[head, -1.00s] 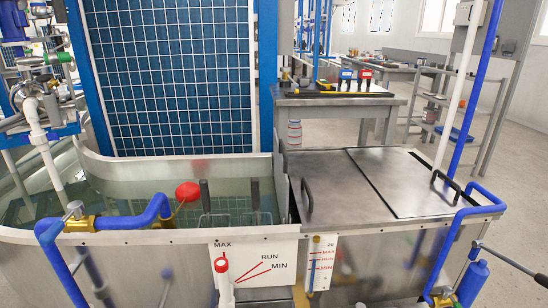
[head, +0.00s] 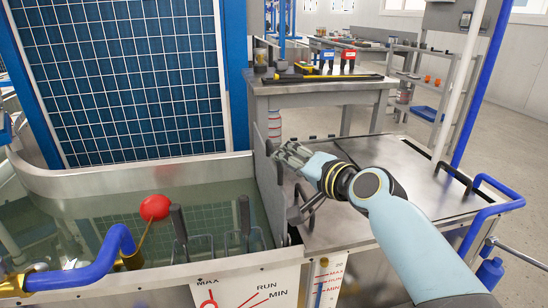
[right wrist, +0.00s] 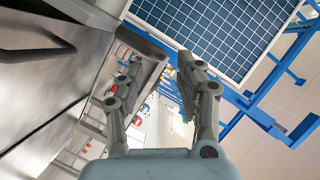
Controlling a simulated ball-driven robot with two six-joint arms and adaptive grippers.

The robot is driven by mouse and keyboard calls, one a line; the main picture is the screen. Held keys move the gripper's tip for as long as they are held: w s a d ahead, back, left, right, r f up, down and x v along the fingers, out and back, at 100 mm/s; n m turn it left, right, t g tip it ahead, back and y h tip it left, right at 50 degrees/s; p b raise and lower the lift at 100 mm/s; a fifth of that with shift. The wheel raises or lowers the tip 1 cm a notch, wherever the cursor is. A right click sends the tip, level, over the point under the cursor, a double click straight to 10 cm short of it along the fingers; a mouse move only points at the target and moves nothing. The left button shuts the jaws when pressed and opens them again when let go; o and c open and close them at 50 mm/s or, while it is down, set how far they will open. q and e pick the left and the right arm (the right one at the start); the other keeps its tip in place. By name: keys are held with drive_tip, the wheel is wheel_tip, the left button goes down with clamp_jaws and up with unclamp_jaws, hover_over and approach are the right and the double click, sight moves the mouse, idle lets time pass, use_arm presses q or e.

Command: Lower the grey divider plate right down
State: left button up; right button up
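The grey divider plate (head: 266,182) stands upright at the right end of the water tank, beside the steel-covered section. Its top edge shows above the cover level. My right gripper (head: 282,152) is close to the plate's upper part, over the left edge of the cover. In the right wrist view the right gripper (right wrist: 160,62) has its two fingers spread, with nothing clearly held between them. Whether the fingers touch the plate cannot be told. The plate's lower part is partly hidden by the tank fittings. My left gripper is not in view.
The steel cover (head: 420,185) lies right of the plate, with black handles. The water tank (head: 110,205) is on the left, with a red float (head: 154,207) and a blue pipe (head: 85,272). A grey table (head: 325,90) with small parts stands behind.

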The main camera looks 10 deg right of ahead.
drive_tip(key=b+x, duration=0.1)
drive_tip(key=x, duration=0.5)
drive_tip(key=shift+w+f, duration=0.1)
drive_tip(key=shift+w, duration=0.05)
clamp_jaws()
